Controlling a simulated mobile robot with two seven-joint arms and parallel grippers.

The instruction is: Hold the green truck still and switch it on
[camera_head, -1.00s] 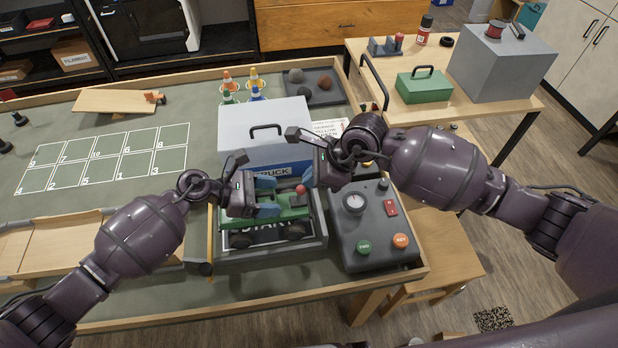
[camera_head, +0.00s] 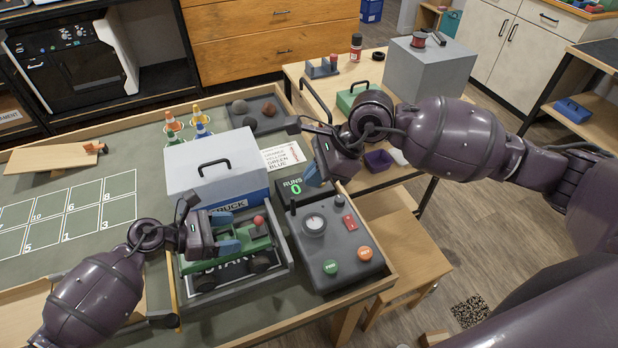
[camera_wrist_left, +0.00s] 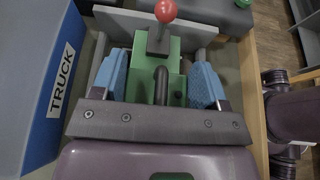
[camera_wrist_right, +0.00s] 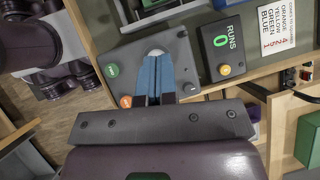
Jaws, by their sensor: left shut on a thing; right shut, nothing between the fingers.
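The green truck (camera_head: 256,246) sits in the grey tray marked START (camera_head: 286,275), with a red ball knob (camera_head: 259,220) on a dark post. My left gripper (camera_head: 229,232) is shut on the truck. In the left wrist view its blue fingers stand on both sides of the green body (camera_wrist_left: 174,70), with the red knob (camera_wrist_left: 166,11) beyond them. My right gripper (camera_head: 313,175) is shut and empty, raised to the right of the truck. In the right wrist view its closed fingers (camera_wrist_right: 158,62) overlap the grey control box.
The control box (camera_head: 338,243) carries a dial, a red switch, and green and orange buttons. A RUNS counter (camera_head: 295,188) behind it reads 0. A grey-blue TRUCK box (camera_head: 217,168) stands just behind the truck. Cones, stones and a ramp lie farther back.

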